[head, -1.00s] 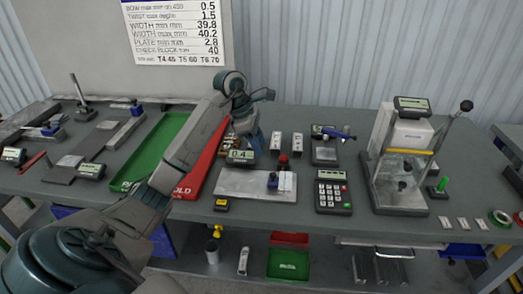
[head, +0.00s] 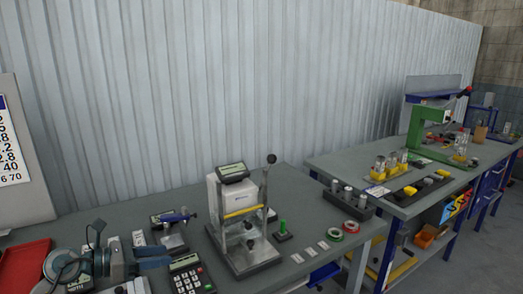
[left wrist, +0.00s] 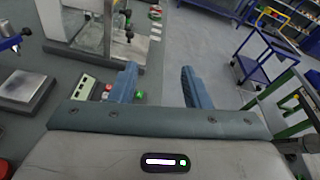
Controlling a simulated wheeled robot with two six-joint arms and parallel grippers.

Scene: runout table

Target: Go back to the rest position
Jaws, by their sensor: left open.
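My left gripper (head: 128,248) is at the lower left of the head view, above the grey bench and beside the keypad device (head: 190,279). In the left wrist view its two blue fingers (left wrist: 160,84) are spread apart with nothing between them. The keypad device (left wrist: 88,86) lies behind and below the left finger there. My right gripper is in neither view. No rest position is marked in the frames.
A press-like tester (head: 238,222) with an upright lever stands on the bench. A red tray (head: 24,264) is at the left edge. A second bench (head: 385,158) stands to the right. The wrist view shows open floor and a blue cart (left wrist: 268,58).

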